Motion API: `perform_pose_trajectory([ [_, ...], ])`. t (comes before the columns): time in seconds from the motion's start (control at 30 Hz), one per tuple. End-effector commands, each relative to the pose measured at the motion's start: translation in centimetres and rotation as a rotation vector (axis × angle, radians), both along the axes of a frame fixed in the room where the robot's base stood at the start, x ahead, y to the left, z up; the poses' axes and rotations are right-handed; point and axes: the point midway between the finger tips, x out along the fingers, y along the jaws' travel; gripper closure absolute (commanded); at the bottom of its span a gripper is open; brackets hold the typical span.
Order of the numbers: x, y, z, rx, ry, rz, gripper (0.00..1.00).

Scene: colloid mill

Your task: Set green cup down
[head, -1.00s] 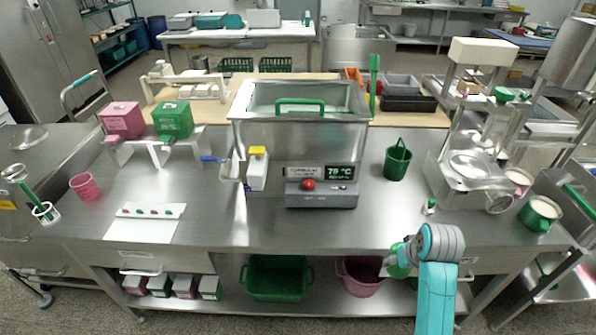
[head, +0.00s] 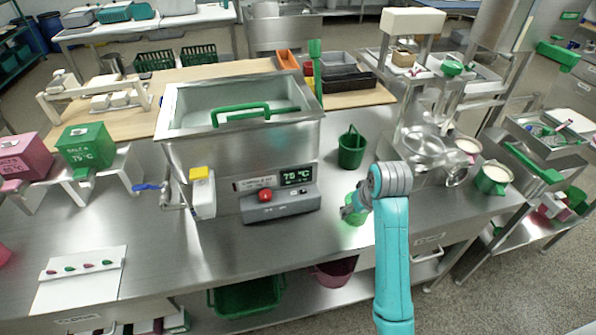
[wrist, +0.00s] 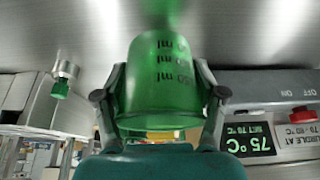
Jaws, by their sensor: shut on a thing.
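The green cup (wrist: 160,80) is a translucent green measuring cup with black ml marks. In the wrist view it sits between the two fingers of my gripper (wrist: 160,105), which is shut on it. In the head view the green cup (head: 352,212) shows at the end of my teal arm, over the right part of the steel counter (head: 270,238). My gripper (head: 356,203) is partly hidden by my arm there. I cannot tell whether the cup touches the counter.
A control box (head: 280,203) with a red button stands left of the cup. A green bucket (head: 351,148) stands behind it, and a steel scale-like stand (head: 425,140) is to the right. Counter space in front of the control box is clear.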

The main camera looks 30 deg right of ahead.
Motion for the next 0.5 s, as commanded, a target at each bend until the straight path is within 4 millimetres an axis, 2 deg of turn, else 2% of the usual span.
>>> perform_pose_trajectory([
  [0.17,2.7,-0.7,0.1,-0.001,-0.002,0.002,0.68],
  [0.5,9.8,-2.9,0.1,0.0,0.0,0.001,0.68],
])
